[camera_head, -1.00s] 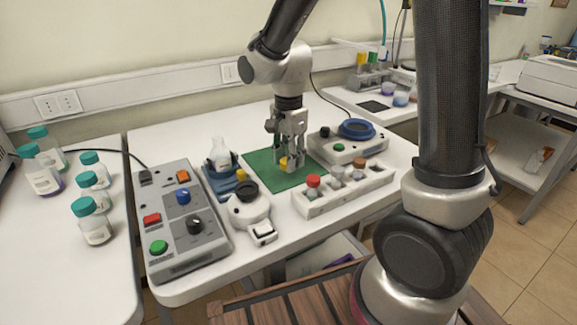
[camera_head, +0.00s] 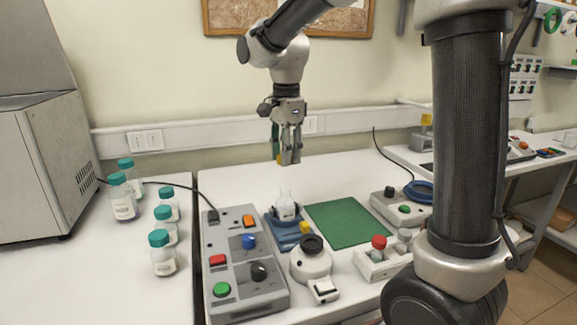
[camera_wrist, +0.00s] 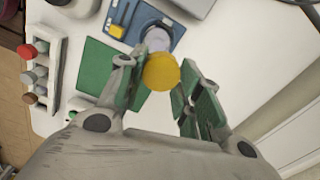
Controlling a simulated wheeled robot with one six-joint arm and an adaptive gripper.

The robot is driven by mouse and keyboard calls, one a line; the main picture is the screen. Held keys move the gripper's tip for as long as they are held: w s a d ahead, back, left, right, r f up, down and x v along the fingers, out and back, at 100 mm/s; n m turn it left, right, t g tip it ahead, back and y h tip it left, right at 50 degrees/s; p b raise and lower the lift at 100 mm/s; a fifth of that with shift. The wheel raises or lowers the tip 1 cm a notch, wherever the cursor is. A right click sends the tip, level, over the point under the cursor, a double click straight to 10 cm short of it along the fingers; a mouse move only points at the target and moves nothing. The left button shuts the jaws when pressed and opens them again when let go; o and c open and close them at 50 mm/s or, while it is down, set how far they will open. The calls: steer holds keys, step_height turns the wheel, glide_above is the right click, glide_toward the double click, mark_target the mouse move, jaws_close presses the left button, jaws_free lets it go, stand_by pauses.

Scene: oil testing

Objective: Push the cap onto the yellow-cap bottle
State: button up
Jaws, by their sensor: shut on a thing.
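My gripper (camera_head: 289,160) is shut on a yellow cap (camera_wrist: 161,71) and holds it high above the table. The cap's edge also shows at the fingertips in the head view (camera_head: 281,160). A clear, uncapped bottle (camera_head: 287,207) stands upright in a blue holder (camera_head: 281,238), below the gripper and apart from it. In the wrist view the pale bottle (camera_wrist: 158,39) shows just beyond the cap, partly hidden by it. I cannot see the cap's underside.
A green mat (camera_head: 349,223) lies bare right of the holder. A grey button panel (camera_head: 241,276) is to its left and a white device with a black knob (camera_head: 312,264) in front. A rack with a red-topped piece (camera_head: 379,242) is at right. Several teal-capped bottles (camera_head: 163,253) stand at left.

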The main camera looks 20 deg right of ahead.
mark_target(286, 187)
steer(key=shift+s+f, duration=0.15)
steer(key=shift+s, duration=0.05)
steer(key=shift+f, duration=3.05)
steer(key=shift+f, duration=0.15)
steer(key=o, duration=1.3)
steer(key=shift+c, duration=0.2)
steer(key=shift+r, duration=3.5)
